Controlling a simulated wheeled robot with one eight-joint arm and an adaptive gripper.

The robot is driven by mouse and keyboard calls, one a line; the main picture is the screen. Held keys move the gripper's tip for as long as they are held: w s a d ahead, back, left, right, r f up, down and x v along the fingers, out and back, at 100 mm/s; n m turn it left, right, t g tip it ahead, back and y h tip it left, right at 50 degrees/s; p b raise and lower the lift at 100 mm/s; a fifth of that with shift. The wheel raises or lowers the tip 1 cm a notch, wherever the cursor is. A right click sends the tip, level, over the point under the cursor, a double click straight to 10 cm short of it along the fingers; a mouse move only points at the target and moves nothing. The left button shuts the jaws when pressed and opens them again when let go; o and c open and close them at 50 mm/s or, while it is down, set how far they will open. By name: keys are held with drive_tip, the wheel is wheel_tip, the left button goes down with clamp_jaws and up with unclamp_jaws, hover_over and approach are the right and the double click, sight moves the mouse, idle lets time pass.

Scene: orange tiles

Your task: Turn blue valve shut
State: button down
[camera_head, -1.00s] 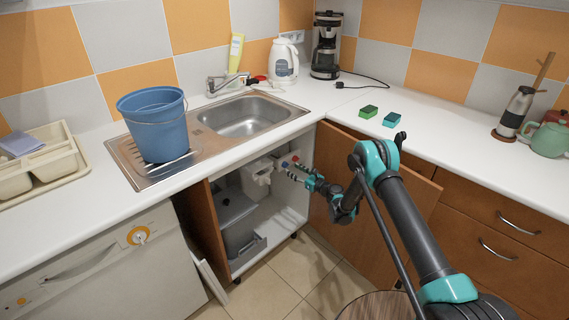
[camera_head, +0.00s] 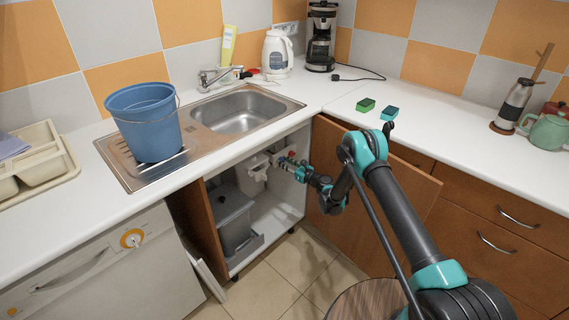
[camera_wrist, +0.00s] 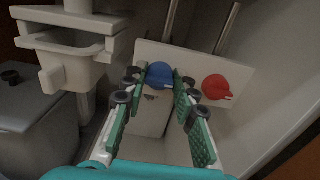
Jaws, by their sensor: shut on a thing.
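The blue valve (camera_wrist: 160,75) is a round knob on a pale plate in the wrist view. It sits between the fingertips of my gripper (camera_wrist: 160,83), which is shut on it with one finger on each side. In the head view my gripper (camera_head: 293,168) reaches into the open cabinet under the sink, and the blue valve is too small and covered to make out well. The red valve (camera_wrist: 215,87) is on the same plate, right of the blue one and just outside the right finger.
A blue bucket (camera_head: 147,125) stands by the sink (camera_head: 240,112).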

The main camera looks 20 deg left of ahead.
drive_tip(key=shift+n, duration=0.3)
drive_tip(key=n, duration=1.7)
drive_tip(key=shift+s+f, duration=0.15)
drive_tip(key=shift+s, duration=0.1)
idle(0.3)
drive_tip(key=c, duration=1.2)
unclamp_jaws()
